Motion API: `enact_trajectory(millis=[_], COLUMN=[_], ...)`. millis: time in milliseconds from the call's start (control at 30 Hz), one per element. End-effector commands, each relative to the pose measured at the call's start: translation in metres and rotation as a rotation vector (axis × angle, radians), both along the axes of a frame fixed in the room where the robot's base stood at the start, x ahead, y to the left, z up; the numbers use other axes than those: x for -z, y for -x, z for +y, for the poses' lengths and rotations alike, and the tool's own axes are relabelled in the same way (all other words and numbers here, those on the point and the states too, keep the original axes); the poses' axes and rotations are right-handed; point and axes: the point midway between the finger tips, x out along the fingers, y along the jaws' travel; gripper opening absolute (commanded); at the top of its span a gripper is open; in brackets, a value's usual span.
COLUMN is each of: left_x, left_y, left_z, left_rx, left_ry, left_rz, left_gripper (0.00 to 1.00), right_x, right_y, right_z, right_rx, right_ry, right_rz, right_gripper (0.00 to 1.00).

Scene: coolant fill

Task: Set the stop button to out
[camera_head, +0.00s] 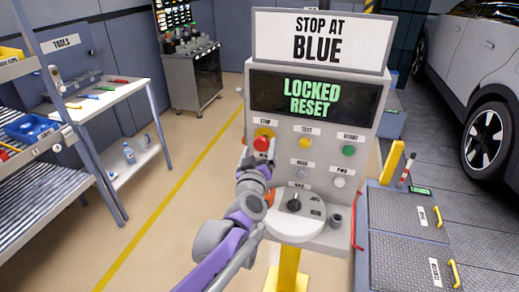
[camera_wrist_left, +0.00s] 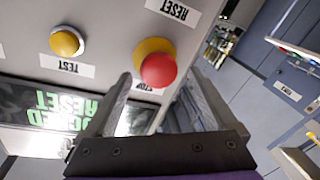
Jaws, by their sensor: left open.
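The stop button (camera_head: 262,143) is a red mushroom knob on a yellow collar, under the STOP label at the left of the grey control panel (camera_head: 318,165). In the left wrist view the red knob (camera_wrist_left: 158,70) appears between the fingertips. I cannot tell whether it is in or out. My left gripper (camera_head: 256,156) is open just in front of and below the knob; it also shows in the left wrist view (camera_wrist_left: 157,84), with one finger to each side. I cannot tell whether the fingers touch the knob. My right gripper is not in view.
The panel display (camera_head: 313,96) reads LOCKED RESET in green. A yellow TEST button (camera_head: 305,142) and a green START button (camera_head: 348,151) sit right of the stop button. A shelf with a black knob (camera_head: 293,204) juts out below. A tool bench (camera_head: 105,98) stands left.

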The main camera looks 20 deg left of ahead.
Motion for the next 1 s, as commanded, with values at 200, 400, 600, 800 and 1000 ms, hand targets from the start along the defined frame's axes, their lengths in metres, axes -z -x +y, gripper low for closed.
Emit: enact_trajectory(millis=[200,400,600,800,1000], left_x=[0.0,0.001,0.001,0.0,0.0], left_y=[0.005,0.034,0.073,0.098,0.107], left_z=[-0.001,-0.005,-0.011,-0.014,-0.015], left_rx=[0.0,0.001,0.001,0.001,0.0], left_ry=[0.0,0.0,0.001,0.001,0.0], left_rz=[0.0,0.0,0.0,0.0,0.0], left_gripper=[0.91,0.91,0.91,0.91,0.91], right_x=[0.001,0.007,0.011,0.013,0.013], right_y=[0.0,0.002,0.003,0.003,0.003], right_z=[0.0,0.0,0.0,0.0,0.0], right_rx=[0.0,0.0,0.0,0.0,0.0], right_ry=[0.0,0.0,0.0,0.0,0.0], right_rz=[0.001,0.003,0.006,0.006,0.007], right_gripper=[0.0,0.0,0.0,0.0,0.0])
